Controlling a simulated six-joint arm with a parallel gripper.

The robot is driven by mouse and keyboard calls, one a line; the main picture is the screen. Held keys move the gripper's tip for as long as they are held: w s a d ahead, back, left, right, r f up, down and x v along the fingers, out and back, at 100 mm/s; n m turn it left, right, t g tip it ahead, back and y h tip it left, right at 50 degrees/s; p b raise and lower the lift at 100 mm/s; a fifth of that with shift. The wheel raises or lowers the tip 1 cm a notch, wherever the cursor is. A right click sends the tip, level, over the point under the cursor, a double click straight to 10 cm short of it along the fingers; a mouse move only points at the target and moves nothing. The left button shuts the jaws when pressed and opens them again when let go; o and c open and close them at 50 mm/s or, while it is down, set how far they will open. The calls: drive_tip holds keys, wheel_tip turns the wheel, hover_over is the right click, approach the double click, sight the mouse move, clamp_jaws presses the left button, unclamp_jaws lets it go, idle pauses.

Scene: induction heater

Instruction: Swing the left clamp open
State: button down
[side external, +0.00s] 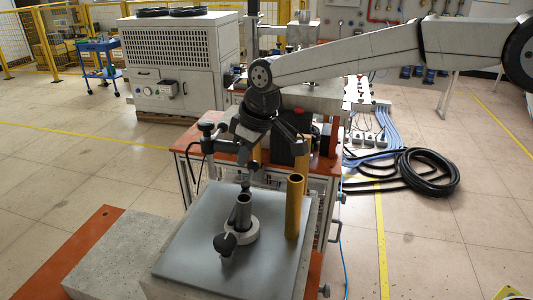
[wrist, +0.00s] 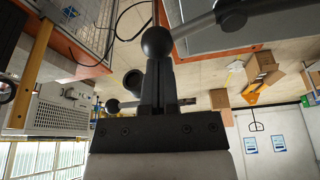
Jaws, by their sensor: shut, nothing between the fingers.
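My gripper (wrist: 157,85) is shut and empty, its two dark fingers together. In the wrist view a black ball knob (wrist: 157,43) is right at the fingertips; I cannot tell whether they touch. A second dark knob (wrist: 232,18) on a grey rod shows at the upper right. In the side view my gripper (side external: 246,168) points down above a grey metal tube (side external: 243,212), which stands in a pale ring on a grey plate (side external: 190,250). A black knob (side external: 225,243) is in front of this tube. Another dark knob (side external: 206,127) stands left of my wrist. Which part is the left clamp is unclear.
A brass tube (side external: 294,205) stands upright on the plate, right of the grey tube. An orange-topped cabinet (side external: 185,147) is behind the plate. A concrete block (side external: 120,255) is at the left. Coiled black hose (side external: 430,173) lies on the floor at right.

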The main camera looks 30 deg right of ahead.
drive_tip(key=shift+w+a+f, duration=0.1)
drive_tip(key=shift+w+f, duration=0.05)
drive_tip(key=shift+f, duration=0.3)
drive_tip(key=shift+s+d+m+h, duration=0.3)
drive_tip(key=shift+d+m, duration=0.15)
drive_tip(key=shift+m, duration=0.45)
drive_tip(key=shift+s+d+m, duration=0.25)
drive_tip(key=shift+d+m, duration=0.1)
drive_tip(key=shift+m, duration=0.35)
drive_tip(key=shift+s+d+m+h, duration=0.5)
drive_tip(key=shift+s+m, duration=0.3)
drive_tip(key=shift+m, duration=0.85)
drive_tip(key=shift+s+d+m+h, duration=0.25)
drive_tip(key=shift+s+m+h, duration=0.45)
drive_tip(key=shift+m, duration=0.9)
drive_tip(key=shift+s+d+m+h, duration=0.45)
drive_tip(key=shift+s+m, duration=0.4)
drive_tip(key=shift+m, duration=0.8)
drive_tip(key=shift+s+m, duration=0.35)
drive_tip(key=shift+m, duration=0.25)
